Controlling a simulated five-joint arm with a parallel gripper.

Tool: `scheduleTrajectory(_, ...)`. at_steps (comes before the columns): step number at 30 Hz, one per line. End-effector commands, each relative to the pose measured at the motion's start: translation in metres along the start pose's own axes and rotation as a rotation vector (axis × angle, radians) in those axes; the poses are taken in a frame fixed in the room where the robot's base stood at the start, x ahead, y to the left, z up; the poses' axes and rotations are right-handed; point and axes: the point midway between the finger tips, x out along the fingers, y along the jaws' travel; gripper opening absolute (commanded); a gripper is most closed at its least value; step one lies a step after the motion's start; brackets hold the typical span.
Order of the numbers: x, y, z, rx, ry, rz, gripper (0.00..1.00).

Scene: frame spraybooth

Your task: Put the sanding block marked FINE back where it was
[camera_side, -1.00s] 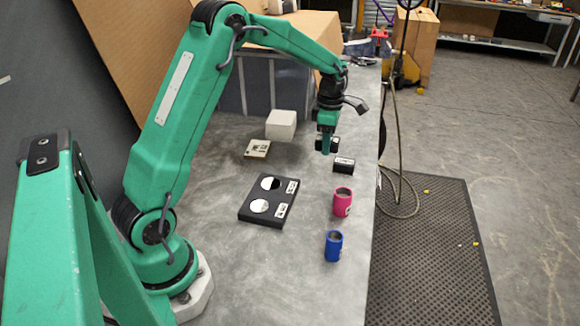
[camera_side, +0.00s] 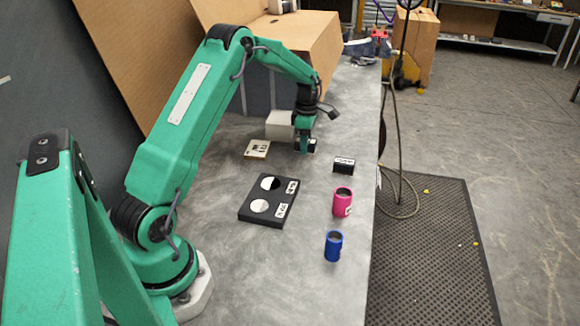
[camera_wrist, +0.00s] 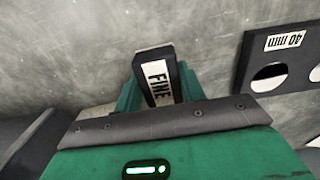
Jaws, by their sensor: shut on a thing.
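The sanding block marked FINE (camera_wrist: 158,76) is dark with a white label. It sits between the fingers of my gripper (camera_wrist: 160,90) in the wrist view. In the side view my gripper (camera_side: 304,147) is shut on it, and the block shows as a small dark shape (camera_side: 312,146) by the fingertips. My gripper is in front of the white cube and right of the pale tile. I cannot tell whether the block touches the table. A second black block with a white label (camera_side: 344,166) stands to the right; its lettering is too small to read.
A white cube (camera_side: 280,123), pale marked tile (camera_side: 257,149), pink cup (camera_side: 342,203) and blue cup (camera_side: 334,247) stand around. The table's right edge is near the cups.

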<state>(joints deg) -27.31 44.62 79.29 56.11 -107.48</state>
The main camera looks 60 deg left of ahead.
Motion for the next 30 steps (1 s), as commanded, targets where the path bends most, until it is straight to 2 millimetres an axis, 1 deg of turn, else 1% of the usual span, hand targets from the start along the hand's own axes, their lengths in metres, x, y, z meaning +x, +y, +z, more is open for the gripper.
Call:
scheduleTrajectory(8,0.005,0.001,-0.001,0.0,0.0,-0.001,0.15)
scheduleTrajectory(11,0.014,0.0,-0.001,0.0,0.001,-0.002,0.15)
scheduleTrajectory(15,0.03,0.0,-0.001,0.0,0.001,-0.003,0.15)
scheduleTrajectory(19,0.04,0.0,-0.001,0.0,0.0,-0.001,0.15)
scheduleTrajectory(30,0.042,0.0,-0.001,0.0,0.0,0.0,0.15)
